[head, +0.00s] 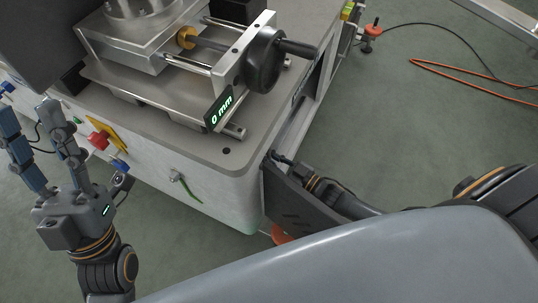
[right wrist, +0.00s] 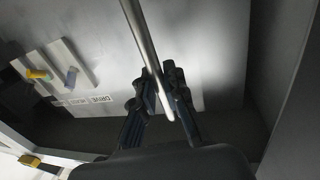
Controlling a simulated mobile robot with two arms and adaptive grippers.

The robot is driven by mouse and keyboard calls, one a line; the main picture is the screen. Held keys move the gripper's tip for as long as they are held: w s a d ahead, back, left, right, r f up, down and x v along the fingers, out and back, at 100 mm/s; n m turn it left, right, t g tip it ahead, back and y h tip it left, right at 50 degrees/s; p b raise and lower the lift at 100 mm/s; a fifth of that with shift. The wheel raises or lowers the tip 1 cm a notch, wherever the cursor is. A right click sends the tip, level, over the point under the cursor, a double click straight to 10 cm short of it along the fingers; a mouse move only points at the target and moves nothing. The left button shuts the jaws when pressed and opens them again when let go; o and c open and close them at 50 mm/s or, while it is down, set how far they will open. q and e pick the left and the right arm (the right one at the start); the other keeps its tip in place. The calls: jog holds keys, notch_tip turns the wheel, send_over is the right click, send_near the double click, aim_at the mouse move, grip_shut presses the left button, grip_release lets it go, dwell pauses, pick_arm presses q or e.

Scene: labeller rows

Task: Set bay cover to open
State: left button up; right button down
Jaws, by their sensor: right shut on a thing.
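The bay cover (head: 290,203) is a dark panel with slots at the near right corner of the machine. It stands out from the machine's right side, and the bay behind it is at least partly exposed. My right gripper (head: 279,158) is at the cover's upper edge. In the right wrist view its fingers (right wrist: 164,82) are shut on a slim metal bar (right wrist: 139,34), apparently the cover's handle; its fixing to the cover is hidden. My left gripper (head: 31,112) is open and empty, left of the machine.
The machine's top (head: 190,115) carries a slide with a black handwheel (head: 265,60) and a "0 mm" display (head: 219,107). A red knob (head: 98,139) is on its left side. The wrist view shows a "DRIVE" label (right wrist: 100,99) inside. An orange cable (head: 470,82) lies on open floor.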

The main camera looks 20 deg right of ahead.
jog(key=c, duration=1.4)
grip_release()
jog(key=v, duration=1.2)
jog(key=shift+d, duration=0.1)
